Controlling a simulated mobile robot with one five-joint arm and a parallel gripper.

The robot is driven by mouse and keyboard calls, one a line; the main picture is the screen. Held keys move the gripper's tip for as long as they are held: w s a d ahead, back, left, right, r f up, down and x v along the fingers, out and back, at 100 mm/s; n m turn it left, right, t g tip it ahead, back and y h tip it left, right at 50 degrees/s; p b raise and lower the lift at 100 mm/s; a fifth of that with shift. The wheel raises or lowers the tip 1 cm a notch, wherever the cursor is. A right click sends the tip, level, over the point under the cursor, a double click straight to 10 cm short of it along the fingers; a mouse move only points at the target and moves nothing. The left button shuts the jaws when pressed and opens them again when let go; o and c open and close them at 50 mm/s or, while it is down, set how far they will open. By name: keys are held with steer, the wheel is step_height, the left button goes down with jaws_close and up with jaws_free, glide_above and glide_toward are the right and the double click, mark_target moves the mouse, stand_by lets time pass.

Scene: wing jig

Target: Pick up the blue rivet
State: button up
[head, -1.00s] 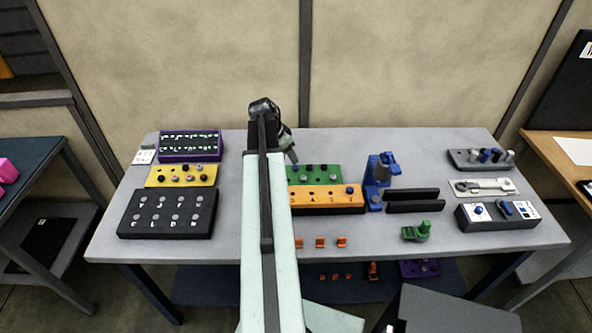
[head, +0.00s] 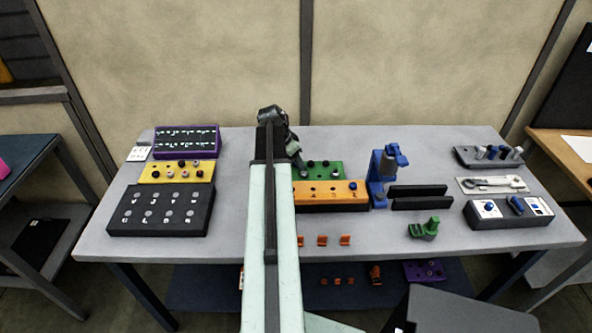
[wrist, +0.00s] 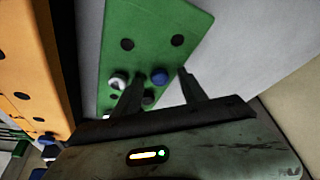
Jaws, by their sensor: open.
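A blue rivet (wrist: 159,76) stands on the green board (wrist: 145,30) in the wrist view, beside a silver rivet (wrist: 118,80). My gripper (wrist: 161,73) is open, its two dark fingers pointing at the green board with the blue rivet in line between their tips. I cannot tell how far the tips are above it. In the head view my gripper (head: 299,160) is over the left part of the green board (head: 330,173), which my arm partly hides. Another blue-topped rivet (head: 353,186) stands at the right end of the orange block (head: 325,197).
The orange block (wrist: 30,60) runs close beside the green board. A blue fixture (head: 378,180) and black rails (head: 420,197) stand to the right. A yellow board (head: 150,172) and a black box (head: 160,220) lie left. The table between them and my arm is clear.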

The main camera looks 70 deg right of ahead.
jaws_close()
steer(key=shift+r, duration=0.1)
step_height(320, 180, up, 10)
steer(key=p, duration=1)
